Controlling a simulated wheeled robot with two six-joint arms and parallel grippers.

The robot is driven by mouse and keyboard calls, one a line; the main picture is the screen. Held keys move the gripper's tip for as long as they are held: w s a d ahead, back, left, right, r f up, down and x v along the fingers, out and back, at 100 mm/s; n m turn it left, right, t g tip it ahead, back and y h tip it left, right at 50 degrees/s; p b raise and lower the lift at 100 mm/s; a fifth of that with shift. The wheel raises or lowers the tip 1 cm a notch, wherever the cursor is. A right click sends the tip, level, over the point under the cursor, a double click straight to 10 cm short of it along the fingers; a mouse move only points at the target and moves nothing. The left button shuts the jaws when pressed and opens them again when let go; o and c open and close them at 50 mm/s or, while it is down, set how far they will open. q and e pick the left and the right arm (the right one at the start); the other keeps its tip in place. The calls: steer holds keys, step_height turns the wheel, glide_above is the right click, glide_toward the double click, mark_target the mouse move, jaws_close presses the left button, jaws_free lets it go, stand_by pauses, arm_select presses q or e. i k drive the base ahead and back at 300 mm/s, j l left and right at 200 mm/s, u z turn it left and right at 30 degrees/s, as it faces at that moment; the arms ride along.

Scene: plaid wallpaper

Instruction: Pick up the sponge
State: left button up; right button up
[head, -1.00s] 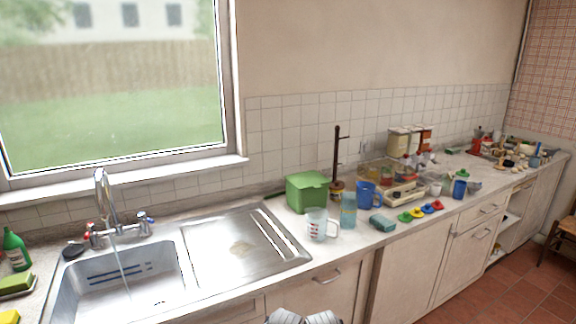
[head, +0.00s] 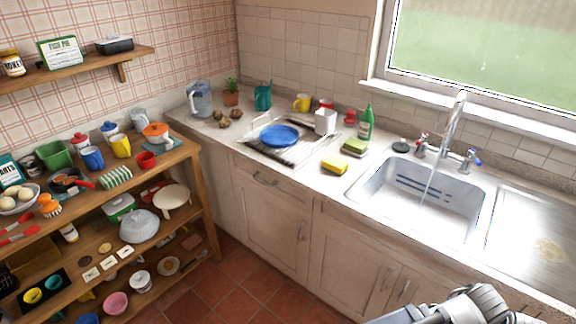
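A yellow sponge (head: 334,166) lies on the counter left of the sink, near the counter's front edge. Just behind it is a green, block-like item (head: 354,147), perhaps another sponge, on a small dark base. Nothing touches the yellow sponge. Neither of my grippers shows clearly. Only a grey and white part of my own body is at the bottom right, well below the counter items, and no fingertips can be seen.
The metal sink (head: 420,200) with running tap (head: 455,125) is right of the sponge. A green bottle (head: 366,125) stands behind. A dish rack (head: 285,140) with a blue plate (head: 279,136) is to the left. A crowded wooden shelf (head: 130,190) stands at left. Tiled floor (head: 235,280) is open.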

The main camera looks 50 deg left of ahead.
mark_target(336, 166)
steer(key=u, duration=1.45)
steer(key=k, duration=0.05)
